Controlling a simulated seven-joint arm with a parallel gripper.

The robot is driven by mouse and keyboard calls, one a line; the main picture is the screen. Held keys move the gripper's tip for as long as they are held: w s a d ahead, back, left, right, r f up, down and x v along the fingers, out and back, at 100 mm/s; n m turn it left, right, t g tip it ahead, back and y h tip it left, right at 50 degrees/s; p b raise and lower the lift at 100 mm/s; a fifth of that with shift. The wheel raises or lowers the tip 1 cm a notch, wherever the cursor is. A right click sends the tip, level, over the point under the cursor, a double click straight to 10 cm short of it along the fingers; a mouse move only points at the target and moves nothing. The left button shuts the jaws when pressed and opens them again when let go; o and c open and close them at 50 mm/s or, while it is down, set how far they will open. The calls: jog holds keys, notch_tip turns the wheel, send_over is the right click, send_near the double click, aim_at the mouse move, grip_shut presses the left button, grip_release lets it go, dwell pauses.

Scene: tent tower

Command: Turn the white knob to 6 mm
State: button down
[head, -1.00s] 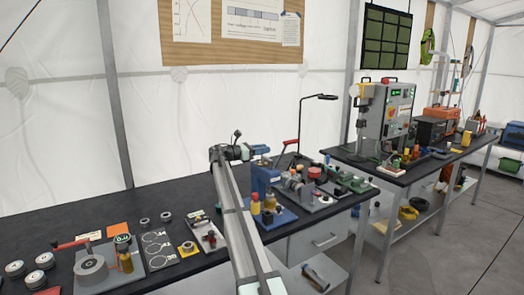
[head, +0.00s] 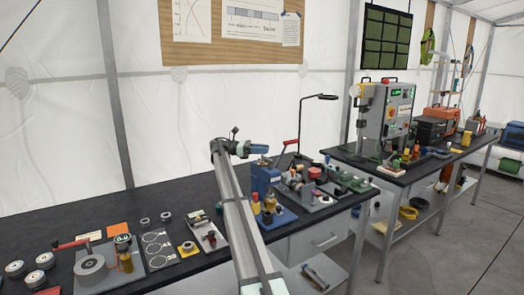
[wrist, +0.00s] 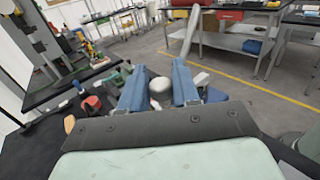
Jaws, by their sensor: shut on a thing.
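In the wrist view the two blue fingers of my gripper (wrist: 160,76) are closed on either side of a rounded white knob (wrist: 161,88). The knob sits between the fingers, and its base is hidden by the dark gripper body. No scale or millimetre marking can be read, so the setting of the knob cannot be told. In the head view my gripper (head: 257,150) is at the far side of the black bench, near a blue machine (head: 266,178). The knob cannot be made out in the head view.
The black bench (head: 180,197) holds rings, wire loops and small fixtures at left. Several fittings and a red lever stand right of the blue machine. A black lamp (head: 322,97) rises behind them. A second bench with a grey control machine (head: 392,110) stands at right.

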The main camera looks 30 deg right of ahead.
jog(key=c, duration=1)
grip_release()
jog(key=shift+o, duration=0.2)
notch_tip(320, 180, up, 10)
